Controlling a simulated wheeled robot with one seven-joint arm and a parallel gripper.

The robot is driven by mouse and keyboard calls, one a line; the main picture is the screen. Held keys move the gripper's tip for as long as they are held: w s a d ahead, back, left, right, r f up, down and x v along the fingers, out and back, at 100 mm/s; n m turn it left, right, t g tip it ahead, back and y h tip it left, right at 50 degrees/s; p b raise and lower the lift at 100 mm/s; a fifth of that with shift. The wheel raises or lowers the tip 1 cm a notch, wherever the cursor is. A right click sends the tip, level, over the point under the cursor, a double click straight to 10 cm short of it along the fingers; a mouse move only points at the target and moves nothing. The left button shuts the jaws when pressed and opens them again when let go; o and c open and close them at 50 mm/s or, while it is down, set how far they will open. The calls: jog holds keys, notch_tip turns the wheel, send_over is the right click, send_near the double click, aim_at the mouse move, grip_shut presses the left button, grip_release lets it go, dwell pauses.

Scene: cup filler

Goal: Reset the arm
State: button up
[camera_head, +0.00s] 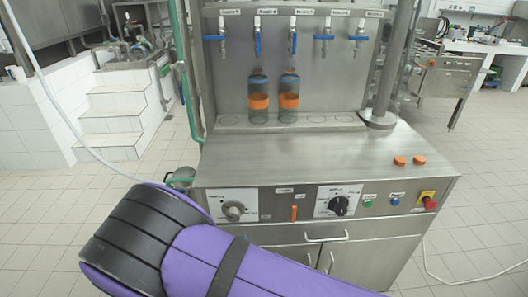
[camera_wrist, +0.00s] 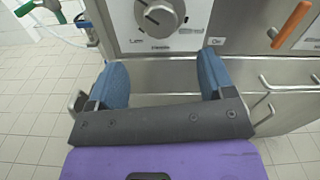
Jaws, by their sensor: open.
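My gripper (camera_wrist: 162,85) shows in the wrist view with its two blue fingers wide apart and nothing between them. It is in front of the filling machine's front panel, below a round grey knob (camera_wrist: 160,15). In the head view my purple and black arm crosses the lower left, and the gripper itself does not show there. The filling machine (camera_head: 300,155) stands in the middle. Two bottles with orange bands, a left bottle (camera_head: 259,87) and a right bottle (camera_head: 289,88), stand upright under the taps.
Two orange caps (camera_head: 400,161) (camera_head: 419,160) lie on the worktop at the right. The panel carries a black dial (camera_head: 338,205), an orange lever (camera_head: 294,213) and a red emergency button (camera_head: 428,201). Cabinet handles (camera_head: 327,236) stick out below. A white hose hangs at the left.

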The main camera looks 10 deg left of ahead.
jog(key=w+d+r+m+g+h, duration=0.1)
jog(key=w+d+r+m+h, duration=0.45)
jog(key=r, duration=0.25)
jog(key=w+d+r+m+g+h, duration=0.1)
jog(key=w+d+r+m+h, duration=0.3)
jog(key=d+r+m+h, duration=0.25)
jog(key=d+r+m+g+h, duration=0.2)
jog(key=d+r+m+g, duration=0.75)
jog(key=d+r, duration=0.7)
jog(key=s+d+r+m+g+y, duration=0.2)
jog(key=s+d+r+m, duration=0.25)
jog(key=d, duration=0.25)
jog(key=s+d+r+m+g+y, duration=0.2)
jog(key=s+d+r+m, duration=0.25)
jog(key=d, duration=0.35)
jog(key=s+d+r+m+t+y, duration=0.1)
jog(key=s+r+m+y, duration=0.2)
jog(key=s, duration=0.5)
jog(key=s+d+r+m+t+y, duration=0.2)
jog(key=s+r+m+y, duration=0.1)
jog(key=s+m, duration=0.3)
jog(key=shift+s+d+r+y, duration=0.15)
jog(key=shift+s+r+y, duration=0.2)
jog(key=shift+s, duration=0.8)
